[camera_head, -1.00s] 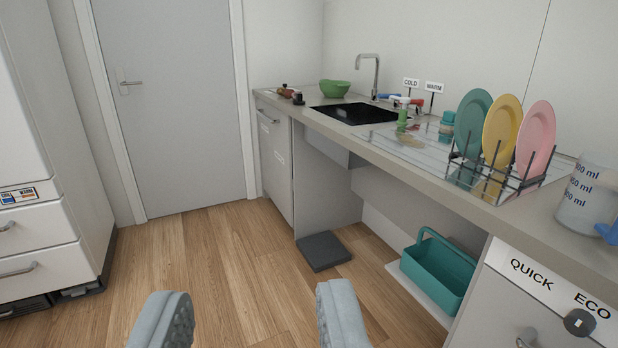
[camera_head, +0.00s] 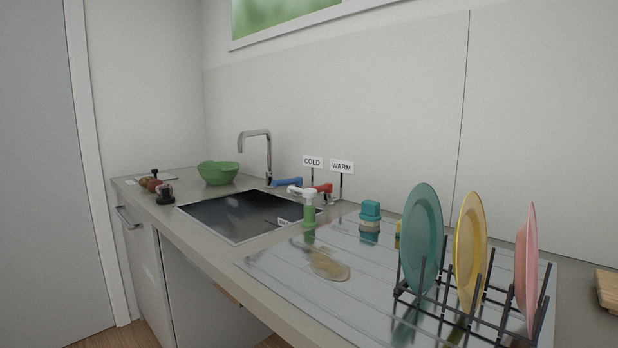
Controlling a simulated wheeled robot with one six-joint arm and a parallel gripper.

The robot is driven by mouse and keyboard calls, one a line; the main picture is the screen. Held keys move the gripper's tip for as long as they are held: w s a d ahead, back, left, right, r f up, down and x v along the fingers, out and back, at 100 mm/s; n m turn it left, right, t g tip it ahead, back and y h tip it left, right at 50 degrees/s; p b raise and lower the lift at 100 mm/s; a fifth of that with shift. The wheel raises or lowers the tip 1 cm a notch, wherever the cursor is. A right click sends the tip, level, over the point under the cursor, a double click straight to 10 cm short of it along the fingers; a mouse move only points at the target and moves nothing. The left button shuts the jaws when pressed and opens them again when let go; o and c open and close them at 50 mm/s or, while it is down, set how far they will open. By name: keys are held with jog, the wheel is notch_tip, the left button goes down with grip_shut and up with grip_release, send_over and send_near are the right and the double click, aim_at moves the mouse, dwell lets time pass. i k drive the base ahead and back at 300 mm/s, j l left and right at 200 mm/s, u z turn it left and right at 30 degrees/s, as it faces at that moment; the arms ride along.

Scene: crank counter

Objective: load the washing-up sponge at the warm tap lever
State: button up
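The warm tap lever (camera_head: 323,188) is red and sits at the back of the counter, by the WARM sign (camera_head: 342,167), partly behind a white pump head. I cannot clearly pick out the washing-up sponge. A small yellow thing (camera_head: 398,235) shows only in part behind the teal plate, and a teal-topped item (camera_head: 370,211) stands on the drainer; I cannot tell if either is the sponge. My gripper is out of view.
The sink (camera_head: 245,213), chrome tap (camera_head: 268,155), blue lever (camera_head: 287,182) and COLD sign (camera_head: 312,161) are left of the drainer (camera_head: 290,268). A green pump bottle (camera_head: 309,214) stands in front of the levers. A plate rack (camera_head: 440,310) holds upright plates. A green bowl (camera_head: 218,173) sits far left.

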aim_at(317, 189)
jog(key=i+j+z, duration=0.1)
jog(key=j+z, duration=0.25)
jog(key=i+j+z, duration=0.1)
jog(key=j+z, duration=0.55)
jog(key=j, duration=0.15)
